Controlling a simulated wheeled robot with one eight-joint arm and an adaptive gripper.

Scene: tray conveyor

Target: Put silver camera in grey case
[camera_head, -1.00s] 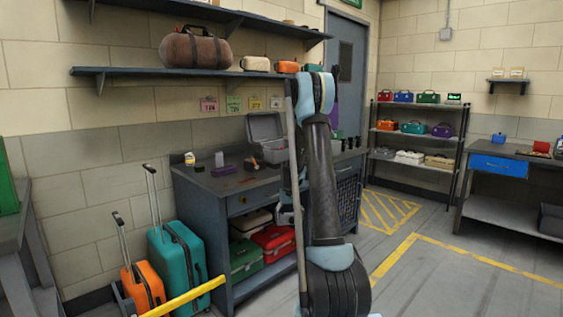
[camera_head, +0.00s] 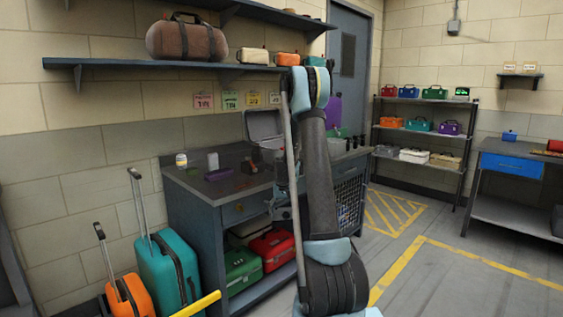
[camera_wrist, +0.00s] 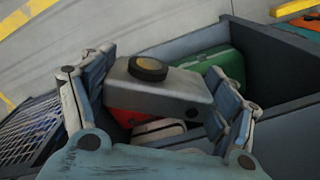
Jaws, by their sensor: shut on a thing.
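The silver camera (camera_wrist: 160,95), a grey box with a dark round lens, sits between the two fingers of my gripper (camera_wrist: 160,75) in the wrist view. The gripper is shut on it. In the head view my gripper (camera_head: 281,205) is partly hidden behind my arm, in front of the workbench and below its top. The camera cannot be made out there. The grey case (camera_head: 264,125) stands on the workbench with its lid up. Its base is partly hidden by my arm.
The workbench (camera_head: 205,185) also holds a white jar (camera_head: 181,160), a grey item (camera_head: 213,161) and a purple block (camera_head: 219,174). Green (camera_head: 242,268) and red (camera_head: 273,249) cases lie on its lower shelf. Teal (camera_head: 168,270) and orange (camera_head: 131,297) suitcases stand at its left.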

